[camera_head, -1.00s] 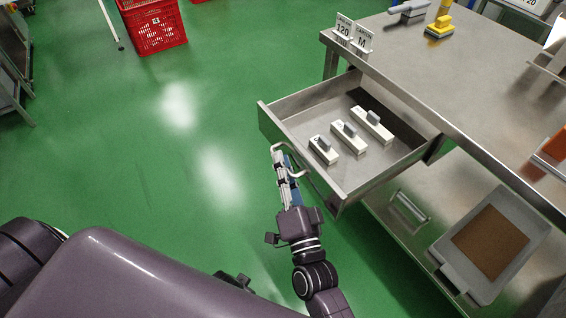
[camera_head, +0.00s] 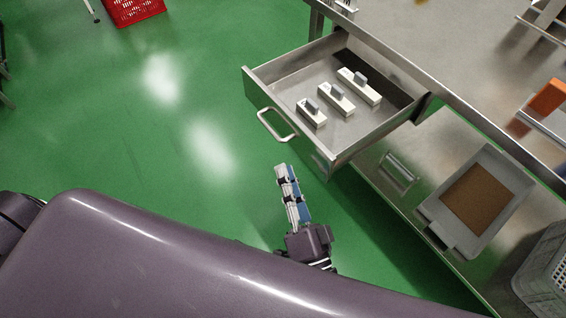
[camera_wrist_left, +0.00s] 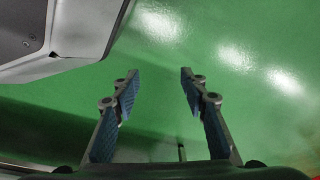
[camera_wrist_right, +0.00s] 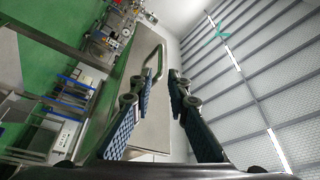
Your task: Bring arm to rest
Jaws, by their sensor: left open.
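My right gripper (camera_head: 286,170) points up in the head view, below the open drawer (camera_head: 355,148) and clear of its handle (camera_head: 277,126). Three white blocks with grey grips, such as the middle one (camera_head: 336,99), lie in the drawer.
The drawer juts out from a steel table (camera_head: 440,45). On its lower shelf is a grey tray (camera_head: 430,208) with brown contents, and a grey crate (camera_head: 548,275) stands at right. A red crate (camera_head: 130,10) is far off at upper left. The green floor at left is clear.

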